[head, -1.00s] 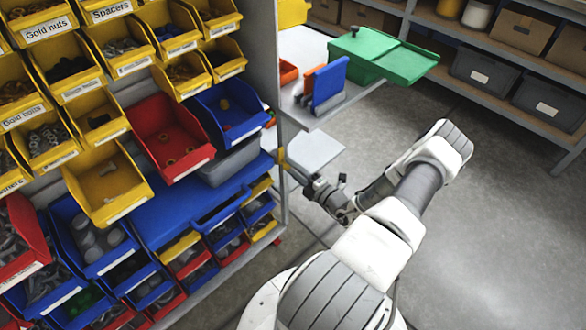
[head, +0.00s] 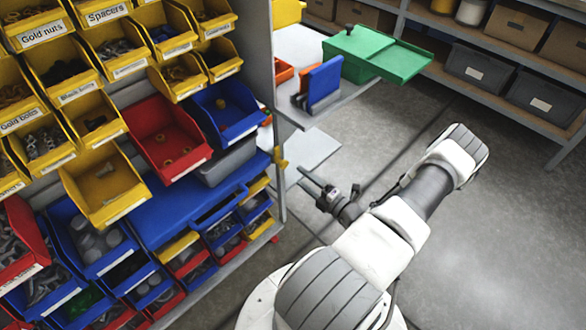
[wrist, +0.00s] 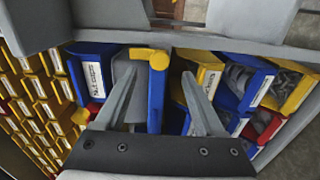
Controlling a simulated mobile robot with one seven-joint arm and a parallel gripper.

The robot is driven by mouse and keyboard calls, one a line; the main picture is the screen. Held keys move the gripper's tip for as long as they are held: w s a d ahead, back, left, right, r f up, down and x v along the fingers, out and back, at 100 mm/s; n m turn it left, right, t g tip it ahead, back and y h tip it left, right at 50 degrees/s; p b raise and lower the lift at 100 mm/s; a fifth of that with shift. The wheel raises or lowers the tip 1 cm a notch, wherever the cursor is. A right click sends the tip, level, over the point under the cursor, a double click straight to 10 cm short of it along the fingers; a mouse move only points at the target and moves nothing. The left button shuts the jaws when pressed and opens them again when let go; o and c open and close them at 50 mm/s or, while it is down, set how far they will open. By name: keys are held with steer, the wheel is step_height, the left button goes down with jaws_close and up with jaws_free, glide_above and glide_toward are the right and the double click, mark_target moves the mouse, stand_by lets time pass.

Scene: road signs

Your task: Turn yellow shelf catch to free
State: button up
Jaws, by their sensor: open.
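The yellow catch (head: 280,160) is on the grey edge upright of the bin shelf, below the blue bin. In the wrist view the yellow catch (wrist: 150,56) has a rounded end and shows between the finger lines, nearer the left finger. My gripper (head: 305,178) is open and empty, to the right of the catch and apart from it in the head view. In the wrist view my gripper (wrist: 159,73) has its two fingers spread wide. The catch's exact turn position is too small to tell in the head view.
Red, blue and yellow bins with small parts fill the shelf, among them a red bin (head: 166,140). The grey floor to the right is clear.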

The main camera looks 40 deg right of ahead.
steer(key=s, duration=1.1)
steer(key=shift+d+p, duration=0.4)
